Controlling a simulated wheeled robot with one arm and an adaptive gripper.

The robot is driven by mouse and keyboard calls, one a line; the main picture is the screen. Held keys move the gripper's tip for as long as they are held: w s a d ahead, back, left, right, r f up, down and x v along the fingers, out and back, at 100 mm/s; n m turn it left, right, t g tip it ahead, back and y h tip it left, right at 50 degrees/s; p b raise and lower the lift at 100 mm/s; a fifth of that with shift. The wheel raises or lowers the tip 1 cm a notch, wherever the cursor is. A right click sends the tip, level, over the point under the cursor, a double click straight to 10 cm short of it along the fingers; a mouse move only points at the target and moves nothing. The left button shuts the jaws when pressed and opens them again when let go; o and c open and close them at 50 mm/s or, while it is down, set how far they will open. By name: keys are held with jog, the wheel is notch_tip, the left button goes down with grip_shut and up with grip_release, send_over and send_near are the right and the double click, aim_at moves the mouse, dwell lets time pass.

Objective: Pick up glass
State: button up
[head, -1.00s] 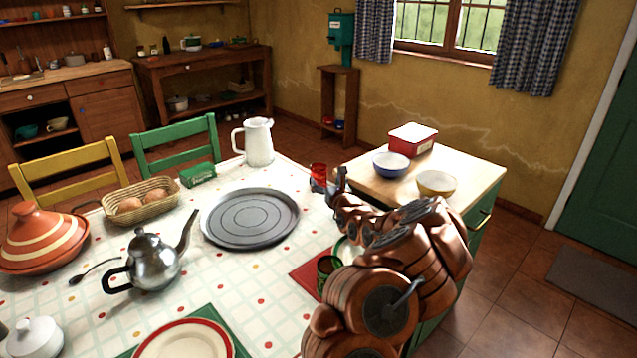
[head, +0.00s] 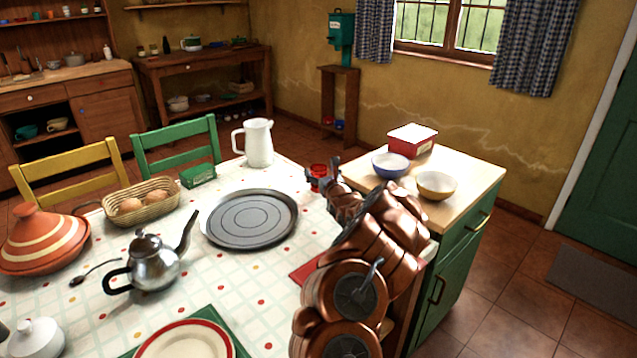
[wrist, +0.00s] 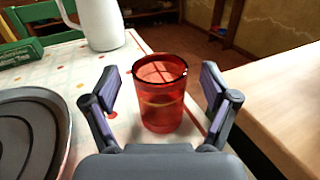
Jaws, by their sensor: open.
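A red see-through glass (wrist: 161,100) stands upright on the far right corner of the table with the checked cloth. In the wrist view it sits in the middle, between the two open fingers of my gripper (wrist: 160,92), with a gap on each side. In the head view the glass (head: 318,173) shows just beyond my gripper (head: 326,180), which partly covers it. The glass looks empty.
A white jug (head: 258,143) stands behind the glass to the left. A dark round tray (head: 249,219) lies left of it. A wooden-topped cabinet (head: 466,187) with a blue bowl (head: 390,166), a yellow bowl (head: 436,185) and a red box (head: 412,139) stands close on the right.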

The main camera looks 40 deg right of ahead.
jog(key=shift+c, duration=0.2)
grip_shut()
dwell(0.6)
